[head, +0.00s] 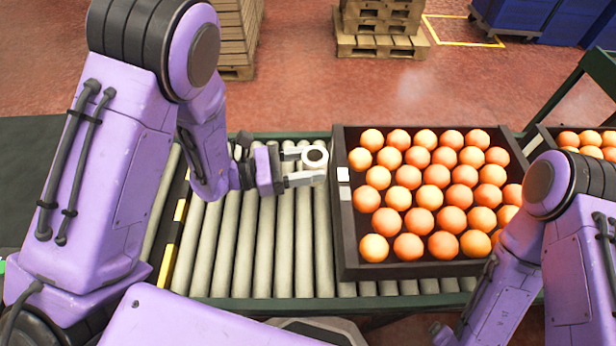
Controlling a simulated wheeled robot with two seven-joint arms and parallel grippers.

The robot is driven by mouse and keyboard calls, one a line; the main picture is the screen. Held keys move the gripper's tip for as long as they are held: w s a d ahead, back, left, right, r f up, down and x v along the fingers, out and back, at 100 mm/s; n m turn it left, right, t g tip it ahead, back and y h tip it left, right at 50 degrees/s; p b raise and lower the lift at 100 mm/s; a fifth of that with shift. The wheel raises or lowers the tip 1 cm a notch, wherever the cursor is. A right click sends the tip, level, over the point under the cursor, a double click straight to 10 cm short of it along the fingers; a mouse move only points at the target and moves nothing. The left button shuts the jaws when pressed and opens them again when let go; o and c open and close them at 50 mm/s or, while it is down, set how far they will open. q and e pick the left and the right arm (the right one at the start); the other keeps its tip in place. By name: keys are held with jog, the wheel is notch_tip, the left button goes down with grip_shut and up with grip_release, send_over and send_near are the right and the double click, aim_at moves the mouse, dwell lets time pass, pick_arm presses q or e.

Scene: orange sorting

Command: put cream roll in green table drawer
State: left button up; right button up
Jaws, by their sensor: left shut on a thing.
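The cream roll (306,161), a small pale ring with a hole, is in the head view just left of the orange crate. My left gripper (308,166) is shut on it, with one finger on its far side and one on its near side. It holds the roll over the conveyor rollers, close to the crate's left wall. My right arm comes in at the lower right, and its gripper is out of view. No green table drawer can be made out in this view.
A dark crate (340,235) full of oranges stands on the roller conveyor (262,245), which has a green frame. Another crate (541,141) with oranges is at the right edge. Wooden pallets (383,45) stand on the red floor behind. The rollers left of the crate are clear.

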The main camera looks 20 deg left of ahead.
pick_arm(q)
jog(key=shift+w+f, duration=0.4)
jog(key=shift+f, duration=0.15)
jog(key=f, duration=0.2)
jog(key=w+f+b, duration=0.1)
jog(key=f, duration=0.1)
jog(key=shift+a, duration=0.2)
jog(key=shift+s+r, duration=0.1)
